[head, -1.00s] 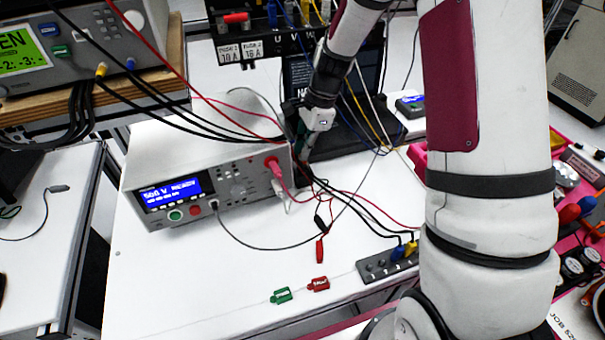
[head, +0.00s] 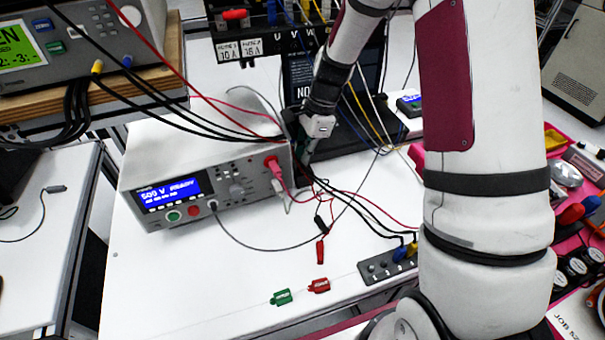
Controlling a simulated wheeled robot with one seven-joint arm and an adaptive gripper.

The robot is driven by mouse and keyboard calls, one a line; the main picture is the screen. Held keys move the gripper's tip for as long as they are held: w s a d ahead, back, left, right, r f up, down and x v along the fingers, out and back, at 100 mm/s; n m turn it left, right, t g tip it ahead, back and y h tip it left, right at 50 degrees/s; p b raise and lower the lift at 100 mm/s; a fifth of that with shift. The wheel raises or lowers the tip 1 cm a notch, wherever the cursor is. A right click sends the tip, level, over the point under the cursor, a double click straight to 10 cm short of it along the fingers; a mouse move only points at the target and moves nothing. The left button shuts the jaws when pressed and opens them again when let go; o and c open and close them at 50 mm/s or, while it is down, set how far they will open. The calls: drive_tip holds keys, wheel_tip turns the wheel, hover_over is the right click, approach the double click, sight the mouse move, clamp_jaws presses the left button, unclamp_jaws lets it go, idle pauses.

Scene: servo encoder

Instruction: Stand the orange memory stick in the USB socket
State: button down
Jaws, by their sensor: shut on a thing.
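My gripper (head: 306,156) points down just behind the right end of the grey instrument with the blue display. Its wrist and white housing show, but the fingers are small, dark and partly hidden by the instrument's edge and cables. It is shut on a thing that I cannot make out. I cannot pick out the orange memory stick or the USB socket in the head view. The area under my fingers is hidden.
The instrument (head: 168,192) stands just left of my gripper, with red and black leads around it. A black terminal block (head: 378,268) and green (head: 281,297) and red (head: 319,285) clips lie in front. The white tabletop (head: 200,275) is mostly clear front left.

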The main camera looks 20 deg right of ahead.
drive_tip(key=c, duration=1.6)
unclamp_jaws()
drive_tip(key=shift+c, duration=0.2)
drive_tip(key=v, duration=1.2)
